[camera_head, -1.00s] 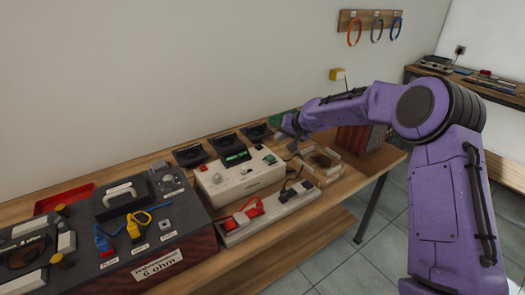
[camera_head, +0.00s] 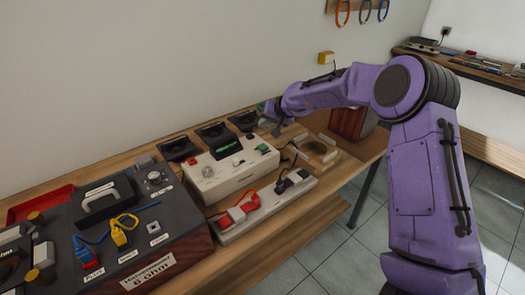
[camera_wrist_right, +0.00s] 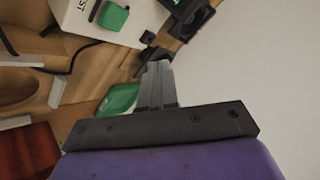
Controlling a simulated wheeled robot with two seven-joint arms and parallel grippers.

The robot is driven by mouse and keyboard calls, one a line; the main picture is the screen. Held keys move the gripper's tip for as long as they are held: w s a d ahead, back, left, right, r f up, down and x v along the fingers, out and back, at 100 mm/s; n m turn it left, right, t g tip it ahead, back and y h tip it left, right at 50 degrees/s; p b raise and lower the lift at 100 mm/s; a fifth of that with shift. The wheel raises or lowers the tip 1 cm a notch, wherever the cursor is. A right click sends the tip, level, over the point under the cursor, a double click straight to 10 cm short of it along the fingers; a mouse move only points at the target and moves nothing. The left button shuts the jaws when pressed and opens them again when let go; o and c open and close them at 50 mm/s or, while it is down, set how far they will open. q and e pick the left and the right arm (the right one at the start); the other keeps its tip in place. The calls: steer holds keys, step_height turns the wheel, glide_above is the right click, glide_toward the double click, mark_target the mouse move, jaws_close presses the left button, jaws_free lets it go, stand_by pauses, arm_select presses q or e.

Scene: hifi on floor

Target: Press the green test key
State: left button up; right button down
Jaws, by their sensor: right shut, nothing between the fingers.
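The green test key (camera_head: 263,148) sits on the top right of a white instrument box (camera_head: 230,172) on the bench. In the right wrist view the key (camera_wrist_right: 113,16) is a raised green cap at the top, beside lettering that is partly cut off. My right gripper (camera_head: 276,129) is beyond the box's right end, above the bench and apart from the key. In the wrist view its fingers (camera_wrist_right: 158,75) are closed together with nothing between them. My left gripper is out of view.
A power strip (camera_head: 265,207) with plugs lies in front of the box. A dark case (camera_head: 130,215) with cables stands left. Several black holders (camera_head: 213,136) line the wall side. A wooden fixture (camera_head: 314,152) is at right. A green object (camera_wrist_right: 120,98) lies near the fingers.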

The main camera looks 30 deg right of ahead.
steer(key=b, duration=0.4)
glide_above(265, 147)
step_height(265, 147, down, 6)
steer(key=shift+r, duration=0.15)
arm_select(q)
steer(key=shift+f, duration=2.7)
arm_select(e)
steer(key=shift+f, duration=0.4)
steer(key=shift+s+f, duration=0.1)
steer(key=shift+f, duration=0.35)
arm_select(q)
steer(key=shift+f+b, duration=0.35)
steer(key=shift+b, duration=0.15)
arm_select(e)
steer(key=shift+f, duration=0.55)
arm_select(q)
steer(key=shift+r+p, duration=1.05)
arm_select(e)
steer(key=shift+r, duration=1)
arm_select(q)
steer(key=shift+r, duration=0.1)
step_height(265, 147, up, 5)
steer(key=p, duration=0.5)
arm_select(e)
step_height(265, 147, up, 5)
